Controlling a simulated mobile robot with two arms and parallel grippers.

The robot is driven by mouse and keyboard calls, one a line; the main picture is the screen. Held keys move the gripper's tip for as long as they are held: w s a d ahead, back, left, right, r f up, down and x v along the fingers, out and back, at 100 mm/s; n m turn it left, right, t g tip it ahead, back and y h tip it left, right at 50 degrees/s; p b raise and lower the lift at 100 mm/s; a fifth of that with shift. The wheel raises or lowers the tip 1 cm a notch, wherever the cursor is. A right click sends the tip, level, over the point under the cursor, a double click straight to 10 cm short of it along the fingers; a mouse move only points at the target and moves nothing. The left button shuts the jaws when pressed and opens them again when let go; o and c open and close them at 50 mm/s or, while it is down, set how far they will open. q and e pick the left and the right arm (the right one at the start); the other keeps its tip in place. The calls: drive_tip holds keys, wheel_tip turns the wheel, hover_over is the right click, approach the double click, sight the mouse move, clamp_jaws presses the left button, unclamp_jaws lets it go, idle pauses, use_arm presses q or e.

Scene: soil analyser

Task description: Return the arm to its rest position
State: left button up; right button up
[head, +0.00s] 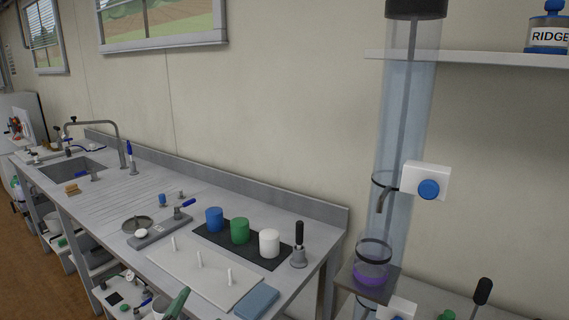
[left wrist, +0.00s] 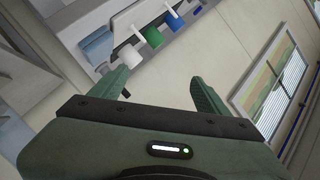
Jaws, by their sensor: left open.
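My left gripper (left wrist: 160,85) is open in the left wrist view, with its two green fingers spread and nothing between them. Past the fingertips are the white cup (left wrist: 132,57), the green cup (left wrist: 153,38) and the blue cup, all apart from the fingers. In the head view only a green piece (head: 176,303) shows at the bottom edge; I cannot tell whether it is my gripper. There the blue cup (head: 214,219), green cup (head: 240,231) and white cup (head: 269,243) stand in a row on a dark mat (head: 213,240). My right gripper is not in view.
A clear column (head: 405,110) with a blue-knobbed tap (head: 428,189) rises at the right; a glass with purple contents (head: 371,268) stands below its spout. The bench holds a white pegged board (head: 215,283), a blue cloth (head: 257,302) and a black-handled tool (head: 299,242).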

use_arm(q)
drive_tip(key=s+a+f+n+g, duration=0.2)
drive_tip(key=s+f+n+g, duration=0.3)
drive_tip(key=s+f, duration=0.7)
drive_tip(key=s+a+f+n+g, duration=0.25)
drive_tip(key=s+f+g, duration=0.55)
drive_tip(key=s, duration=0.6)
wheel_tip(320, 180, down, 27)
drive_tip(key=s, duration=0.1)
drive_tip(key=s+a+f+g, duration=0.1)
drive_tip(key=s+a+f, duration=0.1)
drive_tip(key=s+f, duration=1.4)
drive_tip(key=shift+s+f+g, duration=0.25)
drive_tip(key=shift+s+g, duration=0.15)
drive_tip(key=shift+s, duration=0.35)
